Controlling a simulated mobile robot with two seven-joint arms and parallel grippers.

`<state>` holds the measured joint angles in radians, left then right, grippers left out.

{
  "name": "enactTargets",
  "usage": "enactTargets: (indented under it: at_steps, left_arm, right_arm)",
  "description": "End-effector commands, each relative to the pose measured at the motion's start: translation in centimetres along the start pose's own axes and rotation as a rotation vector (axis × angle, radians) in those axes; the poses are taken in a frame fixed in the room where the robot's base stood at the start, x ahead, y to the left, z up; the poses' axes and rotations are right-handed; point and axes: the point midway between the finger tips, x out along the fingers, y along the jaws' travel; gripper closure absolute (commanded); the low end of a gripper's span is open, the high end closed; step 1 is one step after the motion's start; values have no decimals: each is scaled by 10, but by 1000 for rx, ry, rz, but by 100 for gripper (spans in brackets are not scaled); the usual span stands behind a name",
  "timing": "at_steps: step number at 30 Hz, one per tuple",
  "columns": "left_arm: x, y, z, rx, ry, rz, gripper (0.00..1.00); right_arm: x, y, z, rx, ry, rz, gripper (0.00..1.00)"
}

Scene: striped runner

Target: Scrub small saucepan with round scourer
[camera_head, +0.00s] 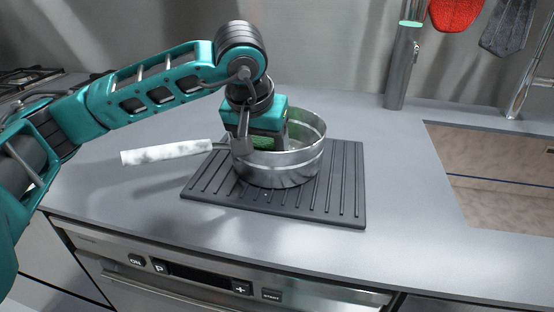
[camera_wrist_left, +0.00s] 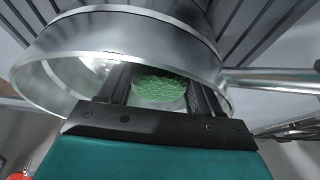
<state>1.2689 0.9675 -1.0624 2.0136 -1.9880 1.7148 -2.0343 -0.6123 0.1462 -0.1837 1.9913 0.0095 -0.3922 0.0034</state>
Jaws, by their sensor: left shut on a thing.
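The small saucepan (camera_head: 285,171) is shiny metal and stands upright on the dark ribbed mat (camera_head: 345,190). Its pale, marbled handle (camera_head: 165,152) points left. My left gripper (camera_head: 262,148) reaches down into the pan from above, near its left rim. It is shut on the green round scourer (camera_head: 263,142), which also shows between the fingers in the left wrist view (camera_wrist_left: 160,88). The pan wall hides the fingertips in the head view, so I cannot tell if the scourer touches the pan. My right gripper is not in view.
A sink (camera_head: 500,180) is set into the grey counter at the right. A hob (camera_head: 28,78) lies at the far left. The counter between mat and sink is clear.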

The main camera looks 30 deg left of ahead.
Motion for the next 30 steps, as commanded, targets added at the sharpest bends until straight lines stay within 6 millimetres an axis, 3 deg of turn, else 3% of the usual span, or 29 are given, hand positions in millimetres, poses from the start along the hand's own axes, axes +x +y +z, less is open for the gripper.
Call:
enactTargets:
  at_steps: [11, 21, 30]
  left_arm:
    - [2, -1, 1, 2, -4, -3, 60]
    - [-7, 10, 19, 2, -5, -2, 60]
    - [-7, 9, 17, 1, -5, -3, 60]
  right_arm:
    - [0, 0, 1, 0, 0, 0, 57]
    - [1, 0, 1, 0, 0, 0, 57]
    - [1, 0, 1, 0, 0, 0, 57]
